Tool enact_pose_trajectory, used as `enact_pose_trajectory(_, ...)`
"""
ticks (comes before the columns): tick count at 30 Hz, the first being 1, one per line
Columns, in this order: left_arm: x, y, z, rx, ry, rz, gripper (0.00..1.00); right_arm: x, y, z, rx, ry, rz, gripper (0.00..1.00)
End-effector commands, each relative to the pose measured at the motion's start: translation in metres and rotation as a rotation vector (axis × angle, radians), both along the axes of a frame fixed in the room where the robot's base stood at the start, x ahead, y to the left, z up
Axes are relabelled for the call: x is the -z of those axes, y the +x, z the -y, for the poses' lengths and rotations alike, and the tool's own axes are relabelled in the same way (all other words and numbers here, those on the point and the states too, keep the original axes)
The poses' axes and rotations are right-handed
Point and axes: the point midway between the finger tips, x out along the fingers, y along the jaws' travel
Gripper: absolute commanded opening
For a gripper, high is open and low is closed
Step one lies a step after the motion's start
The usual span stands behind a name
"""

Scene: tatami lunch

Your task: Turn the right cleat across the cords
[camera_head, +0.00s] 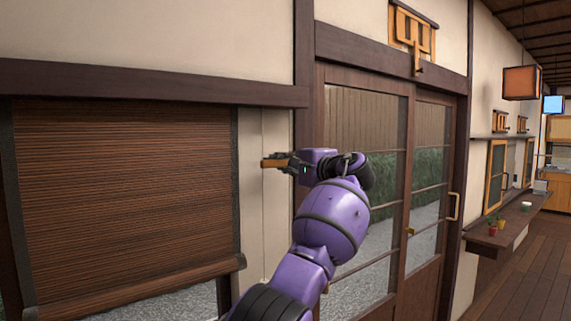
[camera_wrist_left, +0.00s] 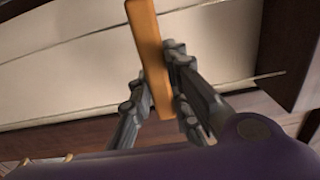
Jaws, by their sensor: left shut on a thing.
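The right cleat, a small orange wooden bar (camera_head: 267,163), is on the pale wall strip just right of the blind. My left gripper (camera_head: 279,162) is shut on it. In the left wrist view the cleat (camera_wrist_left: 149,50) stands between the two dark fingers (camera_wrist_left: 160,105), its long side steep in the picture. In the head view it looks roughly level. A thin cord (camera_head: 263,225) runs down the wall below the cleat. In the wrist view a thin line (camera_wrist_left: 252,79) runs beside the fingers, crosswise to the bar. The fingers hide where bar and cord meet. My right gripper does not show.
A brown slatted blind (camera_head: 125,195) hangs left of the cleat, with a bottom bar (camera_head: 140,285). A dark post (camera_head: 304,60) and glazed sliding doors (camera_head: 385,205) stand right. A shelf with small pots (camera_head: 505,228) is farther right, beside open floor.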

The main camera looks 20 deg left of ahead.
Motion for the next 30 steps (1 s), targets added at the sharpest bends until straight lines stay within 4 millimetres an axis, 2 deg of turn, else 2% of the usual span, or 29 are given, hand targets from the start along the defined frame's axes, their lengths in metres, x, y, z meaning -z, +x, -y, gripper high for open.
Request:
enact_pose_trajectory(3,0.001,0.000,0.001,0.002,0.003,-0.003,0.00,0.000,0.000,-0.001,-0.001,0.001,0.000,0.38)
enact_pose_trajectory(4,0.001,0.000,0.001,0.002,0.003,-0.003,0.17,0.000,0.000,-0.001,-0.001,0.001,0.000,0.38)
enact_pose_trajectory(8,0.001,0.000,0.001,0.001,0.003,-0.002,0.34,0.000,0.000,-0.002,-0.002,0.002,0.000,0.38)
enact_pose_trajectory(9,0.001,0.000,0.001,0.001,0.002,-0.002,0.36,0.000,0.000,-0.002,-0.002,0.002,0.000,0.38)
enact_pose_trajectory(20,0.000,-0.003,0.005,0.001,0.001,0.000,0.36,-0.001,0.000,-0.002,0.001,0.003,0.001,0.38)
enact_pose_trajectory(23,0.001,-0.010,0.015,0.002,0.001,0.000,0.36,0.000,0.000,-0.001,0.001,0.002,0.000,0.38)
enact_pose_trajectory(30,0.001,-0.042,0.056,0.003,-0.001,0.001,0.36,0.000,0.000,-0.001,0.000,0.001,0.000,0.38)
